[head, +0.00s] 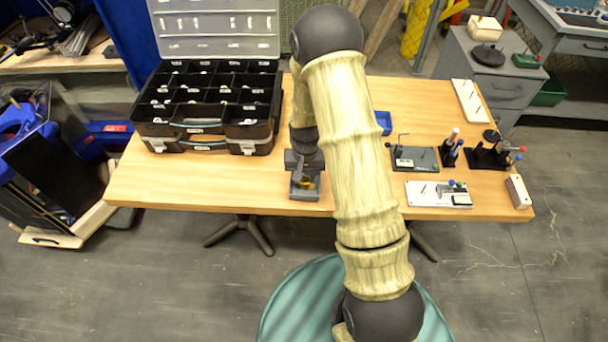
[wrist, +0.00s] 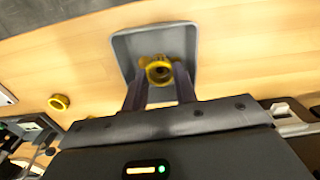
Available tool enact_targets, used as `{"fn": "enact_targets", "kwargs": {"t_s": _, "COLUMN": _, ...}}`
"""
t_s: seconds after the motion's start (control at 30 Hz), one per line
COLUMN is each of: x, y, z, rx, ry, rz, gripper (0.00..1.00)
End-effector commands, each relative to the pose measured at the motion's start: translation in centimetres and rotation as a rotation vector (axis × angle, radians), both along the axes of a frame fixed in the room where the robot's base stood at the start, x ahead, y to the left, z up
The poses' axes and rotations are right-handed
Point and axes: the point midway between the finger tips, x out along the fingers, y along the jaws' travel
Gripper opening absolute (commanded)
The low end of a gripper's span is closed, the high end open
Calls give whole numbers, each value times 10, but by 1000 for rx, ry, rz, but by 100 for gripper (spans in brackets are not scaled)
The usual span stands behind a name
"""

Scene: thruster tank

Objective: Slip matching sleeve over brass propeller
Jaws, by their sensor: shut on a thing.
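My gripper (wrist: 158,72) is low over a small grey tray (wrist: 125,45), fingers pointing into it. The fingers are closed on a yellow, brass-coloured ring-shaped piece (wrist: 160,76) with a dark opening, over or in the tray; I cannot tell if it touches the tray floor. A second yellow ring (wrist: 59,102) lies on the bare table, to the left in the wrist view. I cannot tell which piece is the sleeve or the propeller. In the head view, the tray (head: 303,196) is at the table's front edge, with a bit of yellow (head: 309,184) showing below my gripper.
A black compartment case (head: 205,122) with an open clear lid stands left on the wooden table (head: 240,182). Boards and tool holders (head: 438,194) fill the right side. A blue bin (head: 383,122) is partly hidden behind my arm. Bare table lies between case and tray.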

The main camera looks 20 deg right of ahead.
Motion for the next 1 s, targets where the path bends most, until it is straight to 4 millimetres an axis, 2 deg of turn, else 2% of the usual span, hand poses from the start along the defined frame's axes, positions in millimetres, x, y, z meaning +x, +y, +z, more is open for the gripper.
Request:
{"fn": "enact_targets", "kwargs": {"t_s": 0.97, "x": -1, "y": 0, "z": -9, "rx": 0, "ry": 1, "rz": 0, "gripper": 7}}
{"fn": "enact_targets", "kwargs": {"t_s": 1.0, "x": -1, "y": 0, "z": -9, "rx": 0, "ry": 1, "rz": 0, "gripper": 30}}
